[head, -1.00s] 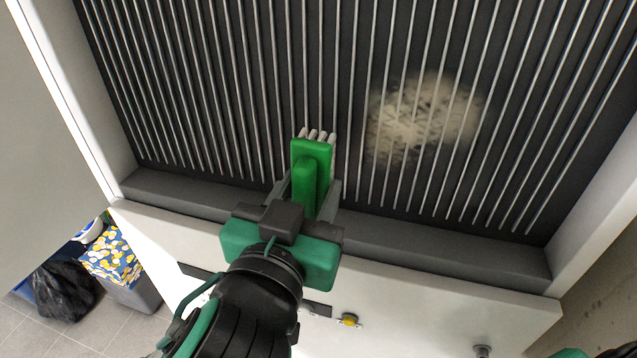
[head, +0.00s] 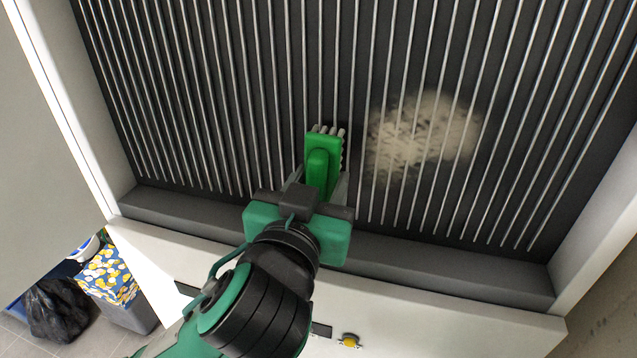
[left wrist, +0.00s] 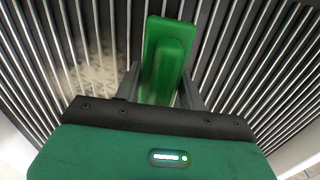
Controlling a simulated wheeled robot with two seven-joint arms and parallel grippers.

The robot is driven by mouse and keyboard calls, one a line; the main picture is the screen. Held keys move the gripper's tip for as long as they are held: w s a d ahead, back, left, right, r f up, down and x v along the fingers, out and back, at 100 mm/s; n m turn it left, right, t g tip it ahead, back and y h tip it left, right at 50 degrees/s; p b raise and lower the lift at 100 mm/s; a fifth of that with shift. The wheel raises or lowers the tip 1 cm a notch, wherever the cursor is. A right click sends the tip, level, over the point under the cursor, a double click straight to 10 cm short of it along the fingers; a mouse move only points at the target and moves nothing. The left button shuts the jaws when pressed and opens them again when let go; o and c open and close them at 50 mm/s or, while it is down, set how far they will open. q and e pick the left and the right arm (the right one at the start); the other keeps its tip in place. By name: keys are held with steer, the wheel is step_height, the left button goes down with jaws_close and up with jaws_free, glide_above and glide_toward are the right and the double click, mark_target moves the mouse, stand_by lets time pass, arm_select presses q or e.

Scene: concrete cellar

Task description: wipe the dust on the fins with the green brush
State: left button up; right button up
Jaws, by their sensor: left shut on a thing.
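The green brush (head: 322,150) is in my left gripper (head: 320,190), which is shut on its handle. Its pale bristles show at the far end and right side, over the fins left of the dust. The metal fins (head: 240,100) run as thin parallel bars over a dark back. A beige dust patch (head: 425,135) lies on the fins to the right of the brush, apart from it. In the left wrist view the brush (left wrist: 168,55) stands between the fingers, and the dust (left wrist: 90,82) shows to its left. I cannot tell whether the bristles touch the fins. My right gripper is not in view.
A white frame with a dark lower ledge (head: 440,272) borders the fins. A yellow knob (head: 349,341) sits on the white front panel. At lower left are a black bag (head: 58,310) and a grey bin with a patterned box (head: 110,275).

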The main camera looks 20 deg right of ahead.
arm_select(q)
steer(key=shift+w, duration=0.1)
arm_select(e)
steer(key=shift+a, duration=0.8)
arm_select(q)
steer(key=shift+w+d, duration=0.2)
steer(key=shift+d, duration=0.05)
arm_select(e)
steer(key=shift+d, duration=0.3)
arm_select(q)
steer(key=shift+w+d, duration=0.1)
steer(key=shift+w, duration=0.1)
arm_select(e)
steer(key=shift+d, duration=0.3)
arm_select(q)
steer(key=shift+w, duration=0.1)
steer(key=shift+w+d, duration=0.3)
steer(key=shift+w+d, duration=0.1)
steer(key=shift+w, duration=0.05)
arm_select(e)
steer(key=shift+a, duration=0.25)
